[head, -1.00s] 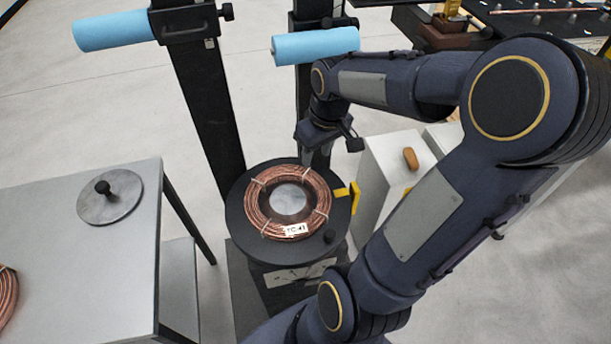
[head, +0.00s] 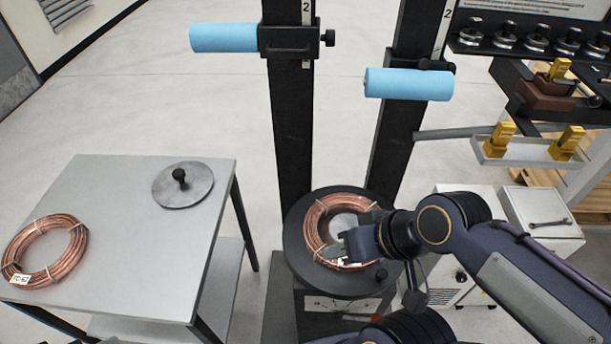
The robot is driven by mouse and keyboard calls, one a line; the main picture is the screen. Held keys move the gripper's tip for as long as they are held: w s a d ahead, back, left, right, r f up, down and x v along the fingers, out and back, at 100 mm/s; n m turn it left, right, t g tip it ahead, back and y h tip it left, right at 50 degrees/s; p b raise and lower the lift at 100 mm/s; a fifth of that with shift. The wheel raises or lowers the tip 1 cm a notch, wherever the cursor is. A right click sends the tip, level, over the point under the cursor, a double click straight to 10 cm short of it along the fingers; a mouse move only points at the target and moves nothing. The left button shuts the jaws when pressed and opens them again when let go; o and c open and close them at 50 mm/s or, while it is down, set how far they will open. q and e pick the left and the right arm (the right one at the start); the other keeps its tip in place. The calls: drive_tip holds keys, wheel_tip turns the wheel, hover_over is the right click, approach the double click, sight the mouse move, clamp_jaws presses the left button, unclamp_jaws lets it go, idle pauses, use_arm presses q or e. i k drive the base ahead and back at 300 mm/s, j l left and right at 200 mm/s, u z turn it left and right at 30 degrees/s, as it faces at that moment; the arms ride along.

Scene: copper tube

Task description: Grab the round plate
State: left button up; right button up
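The round plate (head: 183,186) is a flat grey disc with a black knob in its middle. It lies on the far right part of the grey table (head: 125,240) at the left, with nothing touching it. My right gripper (head: 332,254) is low over the front of a copper coil on the black round stand, well to the right of the plate. Its fingertips are small and partly hidden against the coil, so I cannot tell whether they are open or touching it. My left gripper is not in view.
One copper coil (head: 70,250) lies at the table's left. Another coil (head: 313,220) lies on the black stand (head: 298,243). Two dark posts with blue rollers (head: 224,38) (head: 409,84) rise behind it. A white cabinet and a tool shelf stand at the right.

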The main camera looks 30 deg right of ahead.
sight(181, 185)
drive_tip(key=i+j, duration=0.1)
drive_tip(key=j, duration=0.35)
drive_tip(key=i+j, duration=0.15)
drive_tip(key=j, duration=0.3)
drive_tip(key=i+j, duration=0.1)
drive_tip(key=j, duration=0.35)
drive_tip(key=i+j, duration=0.15)
drive_tip(key=j, duration=0.35)
drive_tip(key=i+j, duration=0.1)
drive_tip(key=j, duration=0.35)
drive_tip(key=i, duration=0.25)
